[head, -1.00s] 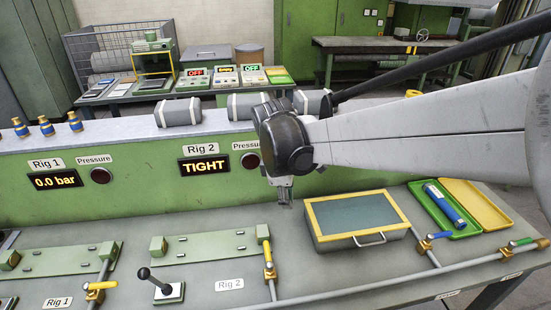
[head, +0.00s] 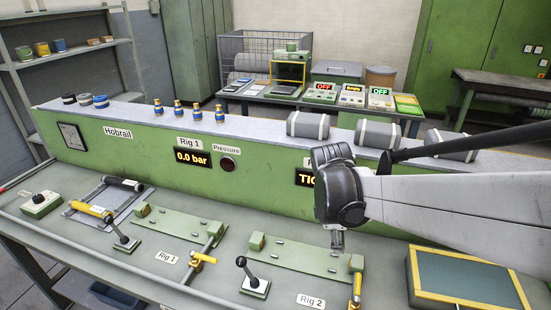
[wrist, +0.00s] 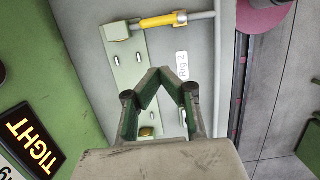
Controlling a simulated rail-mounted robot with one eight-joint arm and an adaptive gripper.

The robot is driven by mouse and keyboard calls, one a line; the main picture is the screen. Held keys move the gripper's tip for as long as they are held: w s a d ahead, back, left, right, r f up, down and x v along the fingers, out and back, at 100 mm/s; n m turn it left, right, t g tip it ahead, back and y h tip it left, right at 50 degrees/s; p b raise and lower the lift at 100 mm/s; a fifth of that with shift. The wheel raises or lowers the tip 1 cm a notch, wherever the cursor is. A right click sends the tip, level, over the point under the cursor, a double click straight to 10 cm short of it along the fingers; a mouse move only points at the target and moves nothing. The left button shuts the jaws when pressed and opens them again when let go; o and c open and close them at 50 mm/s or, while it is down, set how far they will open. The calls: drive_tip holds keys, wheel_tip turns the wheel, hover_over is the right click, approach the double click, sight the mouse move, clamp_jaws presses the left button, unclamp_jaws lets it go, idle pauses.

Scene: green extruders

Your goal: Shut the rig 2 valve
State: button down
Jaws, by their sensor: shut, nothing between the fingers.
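The rig 2 valve (head: 356,288) is on the pipe at the right end of the green rig 2 plate (head: 305,262). Its yellow handle lies along the pipe; the handle also shows at the top of the wrist view (wrist: 163,20). My gripper (head: 337,242) hangs above the rig 2 plate, pointing down, left of the valve and apart from it. In the wrist view its fingers (wrist: 163,76) are shut and empty. The rig 2 label (wrist: 182,64) lies beyond the fingertips. The TIGHT display (wrist: 33,140) is at left, partly hidden by my arm in the head view.
A black-knobbed lever (head: 252,278) stands front left of the gripper. The rig 1 valve (head: 203,258) has its handle across its pipe. A yellow-edged case (head: 465,285) sits right of the rig 2 valve. The green back wall (head: 120,150) runs behind the rigs.

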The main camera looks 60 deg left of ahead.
sight(358, 286)
drive_tip(key=shift+w+d+f+b, duration=0.55)
drive_tip(key=shift+d+f+b, duration=0.1)
drive_tip(key=shift+f, duration=1.2)
drive_tip(key=shift+w+d+f+b, duration=0.55)
drive_tip(key=shift+d+f, duration=0.15)
drive_tip(key=shift+f, duration=1.15)
drive_tip(key=shift+w+d+f+b, duration=0.55)
drive_tip(key=shift+d+f+b, duration=0.1)
drive_tip(key=shift+f, duration=1.2)
drive_tip(key=shift+w+d, duration=0.1)
drive_tip(key=shift+w, duration=0.05)
